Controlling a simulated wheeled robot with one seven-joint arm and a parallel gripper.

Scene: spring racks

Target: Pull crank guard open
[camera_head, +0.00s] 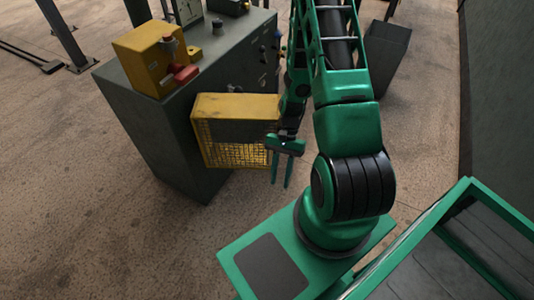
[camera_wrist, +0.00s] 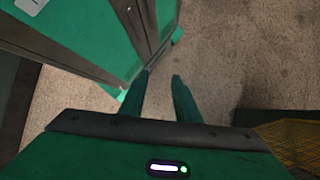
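The crank guard (camera_head: 268,107) is a yellow frame with wire mesh on the side of the dark grey-green cabinet (camera_head: 165,130). It juts out from that side; I cannot tell how far it is swung. No crank can be made out behind the mesh. Yellow mesh of the guard (camera_wrist: 291,140) also shows at the lower right of the wrist view. My gripper (camera_head: 281,184) is just right of the guard, pointing down. Its two green fingers are apart with nothing between them, as the wrist view (camera_wrist: 161,75) also shows. I see no clear contact with the guard.
A yellow box (camera_head: 140,58) with a red part stands on the cabinet top. Small knobs sit on the cabinet face. A dark bin (camera_head: 386,58) stands behind my arm. A dark wall (camera_head: 503,90) runs along the right.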

